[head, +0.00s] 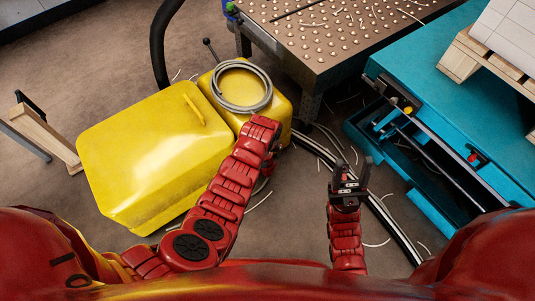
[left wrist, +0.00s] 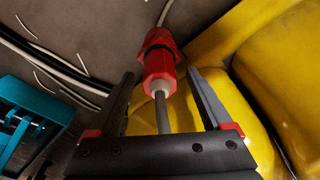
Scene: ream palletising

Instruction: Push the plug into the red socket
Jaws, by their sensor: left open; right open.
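In the left wrist view a red plug (left wrist: 159,74) with a pale collar and a grey cable (left wrist: 161,112) lies in line with a red socket (left wrist: 159,40). They meet at a dark band; I cannot tell how deep the plug sits. My left gripper (left wrist: 160,76) is open, its two dark fingers either side of the plug's cable end, with gaps visible. In the head view my left arm mostly hides this gripper (head: 270,164) and the connectors. My right gripper (head: 351,172) is open and empty above the floor.
A yellow cabinet (head: 150,150) and a smaller yellow box (head: 273,112) with a coiled grey cable (head: 242,86) stand at the left. A teal unit (head: 450,95) stands at the right. Cables (head: 385,218) cross the floor.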

